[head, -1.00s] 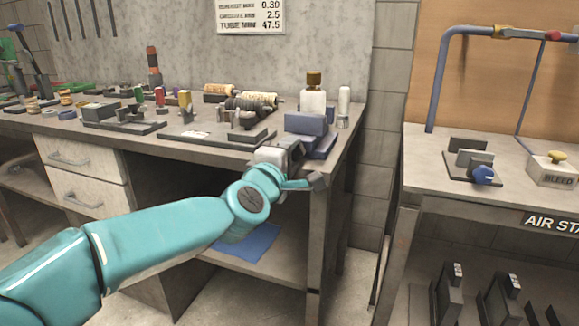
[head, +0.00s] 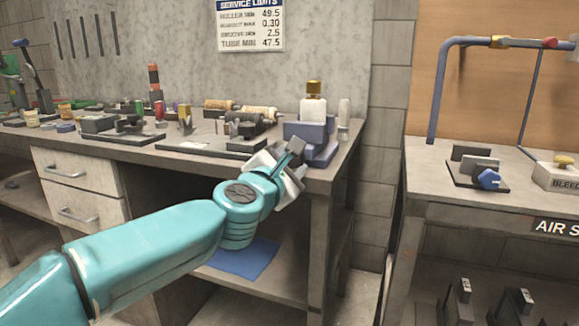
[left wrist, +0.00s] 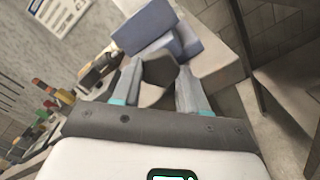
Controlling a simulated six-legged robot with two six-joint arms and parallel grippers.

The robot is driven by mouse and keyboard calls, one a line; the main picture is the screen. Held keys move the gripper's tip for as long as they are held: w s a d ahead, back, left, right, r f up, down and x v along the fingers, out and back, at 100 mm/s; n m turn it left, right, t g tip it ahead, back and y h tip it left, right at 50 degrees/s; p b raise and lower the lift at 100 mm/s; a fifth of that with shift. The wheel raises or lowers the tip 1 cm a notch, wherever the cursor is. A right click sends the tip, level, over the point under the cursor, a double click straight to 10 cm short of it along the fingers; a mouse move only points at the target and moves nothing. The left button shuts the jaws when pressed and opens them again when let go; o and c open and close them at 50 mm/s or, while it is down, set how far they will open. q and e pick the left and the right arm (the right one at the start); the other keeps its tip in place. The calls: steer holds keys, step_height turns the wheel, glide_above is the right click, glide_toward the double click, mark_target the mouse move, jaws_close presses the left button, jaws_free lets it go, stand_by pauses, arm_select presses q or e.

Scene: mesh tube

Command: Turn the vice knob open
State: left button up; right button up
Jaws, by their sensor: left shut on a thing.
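The blue vice (head: 306,130) stands at the right front corner of the workbench, with a pale bottle-like part (head: 313,108) with a brown top upright at its jaws. My left gripper (head: 290,153) is at the bench's front edge, in front of the vice. In the left wrist view, the blue vice blocks (left wrist: 168,38) lie just beyond the fingers. A dark grey faceted vice knob (left wrist: 157,80) sits between the fingertips, and my left gripper is shut on it. In the head view the gripper largely hides the knob. My right gripper is not in view.
The workbench (head: 90,141) carries several tools and parts left of the vice. A white cylinder (head: 344,112) stands right of it. A blue cloth (head: 243,258) lies on the lower shelf. A second bench (head: 430,160) with a blue-knobbed fixture (head: 489,179) stands right, across a gap.

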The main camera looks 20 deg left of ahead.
arm_select(q)
steer(key=shift+n, duration=0.3)
steer(key=o, duration=1.1)
steer(key=shift+c, duration=0.2)
steer(key=shift+f, duration=0.1)
steer(key=shift+s+f, duration=0.1)
